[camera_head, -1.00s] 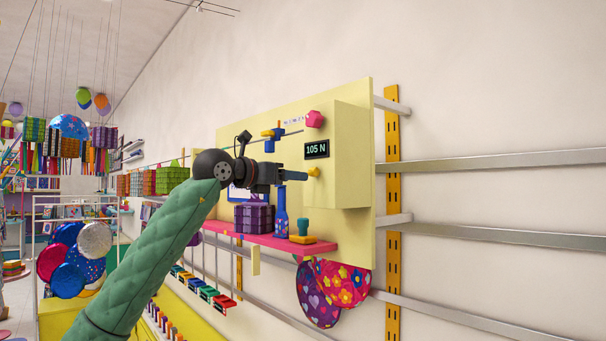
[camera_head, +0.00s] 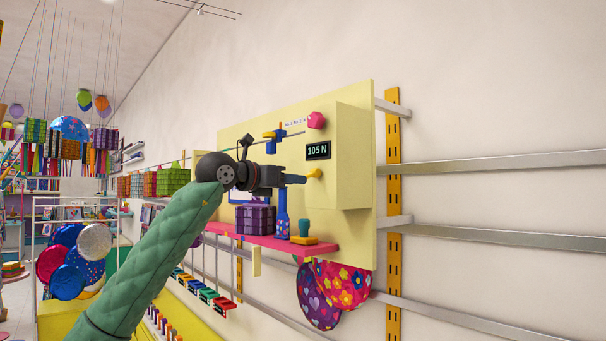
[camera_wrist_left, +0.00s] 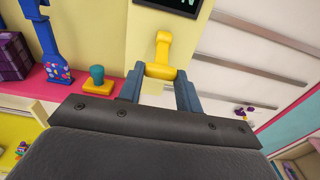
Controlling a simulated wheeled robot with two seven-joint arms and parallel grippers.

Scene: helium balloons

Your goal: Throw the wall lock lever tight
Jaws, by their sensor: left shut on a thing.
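A yellow lever (camera_head: 314,173) sticks out from the pale yellow wall panel (camera_head: 350,130), just below the display. In the left wrist view the lever (camera_wrist_left: 163,50) is a bent yellow handle with a thicker end between my fingers. My left gripper (camera_head: 301,179) reaches in from the left at the panel; its blue fingers (camera_wrist_left: 163,90) are shut on the lever's thick end. The display (camera_head: 318,150) reads 105 N. My right gripper is not in view.
A pink knob (camera_head: 316,120) sits above the display. Metal rails (camera_head: 490,161) cross the wall at right.

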